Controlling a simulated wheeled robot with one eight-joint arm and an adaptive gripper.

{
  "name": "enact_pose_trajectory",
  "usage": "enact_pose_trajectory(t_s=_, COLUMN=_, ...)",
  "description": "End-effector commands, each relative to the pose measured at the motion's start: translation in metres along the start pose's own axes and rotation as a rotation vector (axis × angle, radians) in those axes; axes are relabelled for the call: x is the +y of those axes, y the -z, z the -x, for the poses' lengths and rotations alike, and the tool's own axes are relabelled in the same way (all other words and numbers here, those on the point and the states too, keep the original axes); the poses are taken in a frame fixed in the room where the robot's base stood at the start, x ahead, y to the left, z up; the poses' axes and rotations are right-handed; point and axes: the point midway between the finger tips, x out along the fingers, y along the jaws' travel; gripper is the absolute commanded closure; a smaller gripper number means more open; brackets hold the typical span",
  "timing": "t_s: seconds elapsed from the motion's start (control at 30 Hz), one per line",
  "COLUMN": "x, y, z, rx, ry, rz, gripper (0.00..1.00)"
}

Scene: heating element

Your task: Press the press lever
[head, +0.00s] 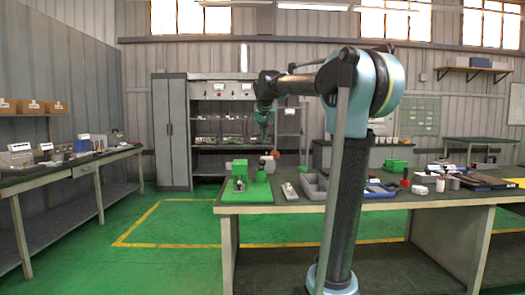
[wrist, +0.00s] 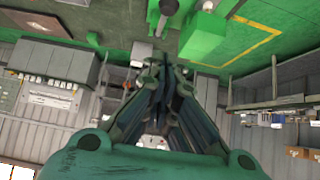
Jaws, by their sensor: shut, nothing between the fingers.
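The green press stands on a green base plate (head: 246,196) at the left end of the workbench in the head view. Its upright green body (head: 240,169) is left of a smaller green part (head: 261,176). In the wrist view a green block of the press (wrist: 203,36) shows near the top, just beyond the fingers. A pale grey rod-like part (wrist: 166,8) beside it may be the press lever; I cannot tell for certain. My gripper (wrist: 163,65) is shut and empty, close to the press. In the head view its fingers are small and hard to make out.
The workbench (head: 400,198) also holds a grey tray (head: 313,186), a small pale device (head: 289,191) and several items at the right. A side bench (head: 70,168) is at the left, and a grey cabinet (head: 172,130) stands behind. Green floor lies open at the left.

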Motion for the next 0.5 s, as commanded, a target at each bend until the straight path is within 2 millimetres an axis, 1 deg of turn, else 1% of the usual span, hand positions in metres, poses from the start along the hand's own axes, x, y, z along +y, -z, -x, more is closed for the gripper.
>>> enact_pose_trajectory(t_s=0.17, x=0.0, y=0.0, z=-0.019, rx=0.0, ry=0.0, rz=-0.001, gripper=1.0)
enact_pose_trajectory(t_s=0.5, x=0.0, y=0.0, z=-0.078, rx=0.0, ry=-0.001, rz=-0.001, gripper=1.0)
